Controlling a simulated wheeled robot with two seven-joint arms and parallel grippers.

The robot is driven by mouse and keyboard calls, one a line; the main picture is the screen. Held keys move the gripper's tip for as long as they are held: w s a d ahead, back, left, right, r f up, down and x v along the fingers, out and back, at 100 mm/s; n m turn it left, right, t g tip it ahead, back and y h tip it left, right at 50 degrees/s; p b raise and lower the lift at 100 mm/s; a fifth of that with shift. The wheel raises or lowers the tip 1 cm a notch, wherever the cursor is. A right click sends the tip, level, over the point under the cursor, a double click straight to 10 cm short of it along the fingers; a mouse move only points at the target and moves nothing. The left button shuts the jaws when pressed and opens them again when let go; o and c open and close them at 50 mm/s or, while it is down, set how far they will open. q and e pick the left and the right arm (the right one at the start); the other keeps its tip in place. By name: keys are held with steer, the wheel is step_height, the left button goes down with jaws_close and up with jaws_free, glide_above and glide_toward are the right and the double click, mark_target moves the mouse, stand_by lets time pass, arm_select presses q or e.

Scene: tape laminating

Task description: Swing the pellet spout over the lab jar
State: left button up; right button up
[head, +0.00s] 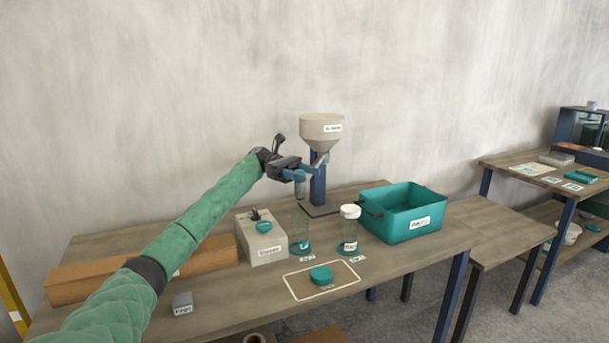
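A beige hopper (321,128) stands on a blue post (318,185) at the back of the table. A blue piece and a short grey spout (299,188) show left of the post, above the clear jar. A clear open jar (300,228) stands on a teal disc; a second jar with a white lid (350,212) stands to its right. Their small labels are too small to read surely. My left gripper (299,173) is at the blue piece by the spout; whether its fingers are shut on it cannot be told. My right gripper is out of view.
A beige box with a teal button (262,250) stands left of the jars. A teal bin (402,225) stands to the right. A teal lid (321,275) lies in a marked outline in front. A small grey block (182,304) and a brown carton (85,278) are at left.

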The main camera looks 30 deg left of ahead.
arm_select(q)
steer(key=shift+a, duration=0.1)
steer(key=w+a, duration=0.1)
steer(key=a, duration=0.6)
steer(key=shift+a+b, duration=0.3)
steer(key=shift+b, duration=0.1)
steer(key=shift+w, duration=0.1)
